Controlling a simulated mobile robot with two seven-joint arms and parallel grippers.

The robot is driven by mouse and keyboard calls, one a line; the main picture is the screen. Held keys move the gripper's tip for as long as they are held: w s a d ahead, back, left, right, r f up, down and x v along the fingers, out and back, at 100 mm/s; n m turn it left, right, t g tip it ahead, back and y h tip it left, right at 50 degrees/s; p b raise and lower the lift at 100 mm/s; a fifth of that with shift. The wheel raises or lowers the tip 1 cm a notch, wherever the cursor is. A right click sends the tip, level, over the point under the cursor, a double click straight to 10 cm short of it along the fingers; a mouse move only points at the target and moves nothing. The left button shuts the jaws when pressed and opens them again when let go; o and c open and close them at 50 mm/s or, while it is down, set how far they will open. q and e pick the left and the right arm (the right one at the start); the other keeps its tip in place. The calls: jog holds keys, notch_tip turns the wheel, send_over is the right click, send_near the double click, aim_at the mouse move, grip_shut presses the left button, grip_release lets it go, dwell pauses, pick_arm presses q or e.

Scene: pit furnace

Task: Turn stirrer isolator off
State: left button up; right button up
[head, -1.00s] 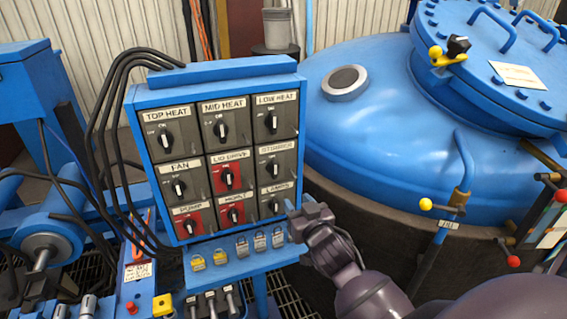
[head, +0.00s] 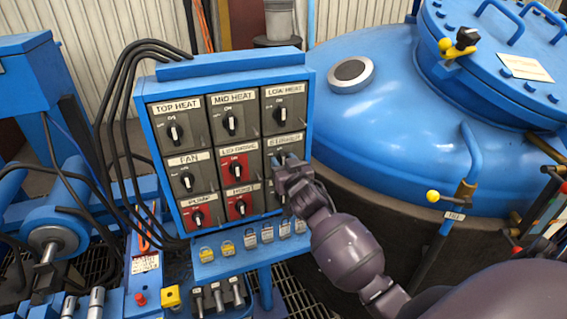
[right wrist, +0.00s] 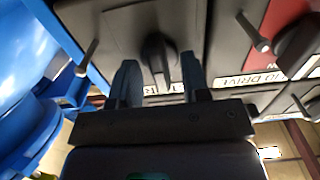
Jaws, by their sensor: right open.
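The blue isolator panel (head: 150,130) carries rows of labelled rotary switches. In the right wrist view the black knob (right wrist: 160,58) stands between the two blue fingers of my right gripper (right wrist: 160,75). The fingers are open, with a visible gap on each side of the knob. The knob's bar lies about upright in that picture. My left gripper is not in view.
The lid drive switch (head: 236,168) with a red plate is just left, and the low heat switch (head: 282,114) is above. Several padlocks (head: 267,233) hang on the ledge below. A large blue vessel (head: 400,130) stands close on the right.

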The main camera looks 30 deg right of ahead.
jog(key=shift+w, duration=0.1)
grip_shut()
dwell(0.3)
